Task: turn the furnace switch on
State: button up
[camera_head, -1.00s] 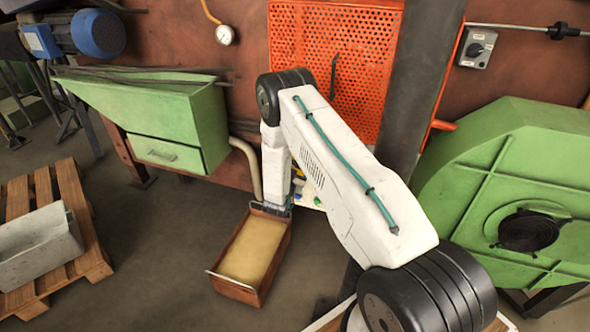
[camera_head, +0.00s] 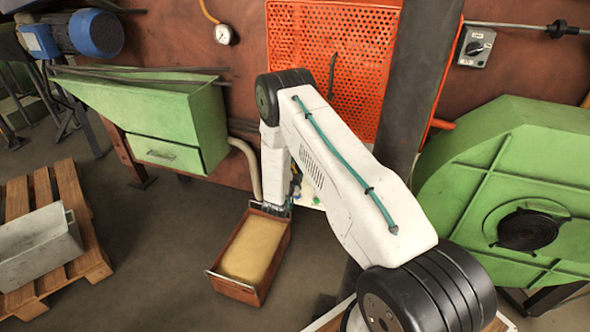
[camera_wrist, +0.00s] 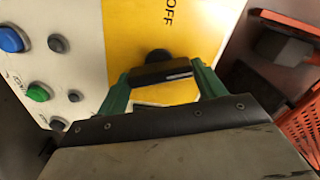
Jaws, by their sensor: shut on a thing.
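In the wrist view, a yellow plate (camera_wrist: 122,45) with the word OFF sits on a white control panel (camera_wrist: 80,18). The furnace switch (camera_wrist: 157,55), a black knob with a dark bar, stands on the yellow plate. My gripper (camera_wrist: 163,76) has its green fingers on both sides of the dark bar and is shut on it. The switch's turned position is hard to tell because the fingers and palm cover part of it. In the head view, my arm hides the gripper and most of the panel.
Blue (camera_wrist: 11,39) and green (camera_wrist: 38,92) buttons sit left of the yellow plate. An orange perforated guard (camera_head: 335,60) is behind my arm. An open box (camera_head: 252,250) stands on the floor below. A green housing (camera_head: 510,190) is at right, a green hopper (camera_head: 160,110) at left.

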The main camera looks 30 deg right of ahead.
jog(key=shift+s+d+f+m, duration=0.1)
jog(key=shift+m, duration=1.05)
jog(key=shift+s+d+f+m, duration=0.1)
jog(key=shift+m, duration=1.05)
jog(key=o, duration=1)
jog(key=shift+w+a+r, duration=0.1)
jog(key=shift+w, duration=0.05)
jog(key=shift+a, duration=0.25)
jog(key=v, duration=0.7)
jog(key=shift+s+a, duration=0.1)
jog(key=shift+s, duration=0.2)
